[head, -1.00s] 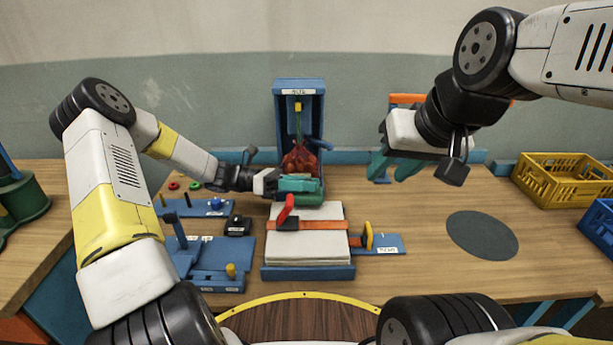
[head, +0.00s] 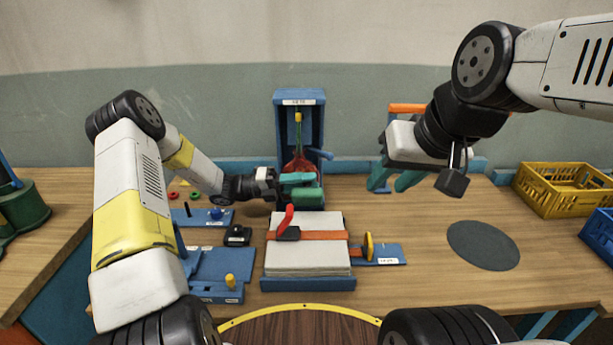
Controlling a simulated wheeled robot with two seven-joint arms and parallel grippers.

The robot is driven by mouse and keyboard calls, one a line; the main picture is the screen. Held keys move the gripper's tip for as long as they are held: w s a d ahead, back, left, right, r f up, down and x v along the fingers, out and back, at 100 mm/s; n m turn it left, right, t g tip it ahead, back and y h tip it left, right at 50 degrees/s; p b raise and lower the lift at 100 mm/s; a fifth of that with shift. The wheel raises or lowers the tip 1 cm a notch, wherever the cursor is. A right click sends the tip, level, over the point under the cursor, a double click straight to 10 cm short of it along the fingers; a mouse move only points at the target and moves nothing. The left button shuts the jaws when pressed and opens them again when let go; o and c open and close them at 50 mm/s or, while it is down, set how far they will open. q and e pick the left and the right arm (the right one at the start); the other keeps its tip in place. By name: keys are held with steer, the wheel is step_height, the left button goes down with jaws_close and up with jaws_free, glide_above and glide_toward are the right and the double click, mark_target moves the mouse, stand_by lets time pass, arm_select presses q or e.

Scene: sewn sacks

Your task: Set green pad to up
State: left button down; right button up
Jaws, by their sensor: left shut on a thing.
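The green pad (head: 308,196) shows as a green block at the foot of the tall blue stand (head: 313,97), behind the white stack. My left gripper (head: 300,184) is at the front of the stand, its teal fingers shut at the green pad. The fingers hide part of the pad and its mount. A red sack (head: 300,166) hangs in the stand on a green cord, just behind the fingers. My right gripper (head: 393,180) is open and empty, above the back of the table right of the stand.
A white stack (head: 308,256) under an orange strap with a red lever (head: 289,221) lies in front. Blue fixtures (head: 222,263) stand left of it. A yellow crate (head: 560,190) and a blue crate (head: 600,232) are at right. The table around the dark disc (head: 483,246) is clear.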

arm_select(q)
steer(key=shift+w+f+n, duration=0.25)
steer(key=shift+w+n, duration=0.2)
steer(key=shift+n, duration=0.65)
steer(key=shift+t, duration=0.4)
steer(key=c, duration=1.2)
jaws_free()
steer(key=shift+o, duration=0.2)
steer(key=a+f, duration=0.1)
steer(key=a, duration=0.6)
steer(key=shift+w+a+f, duration=0.25)
steer(key=shift+w+a, duration=0.05)
steer(key=shift+a, duration=0.05)
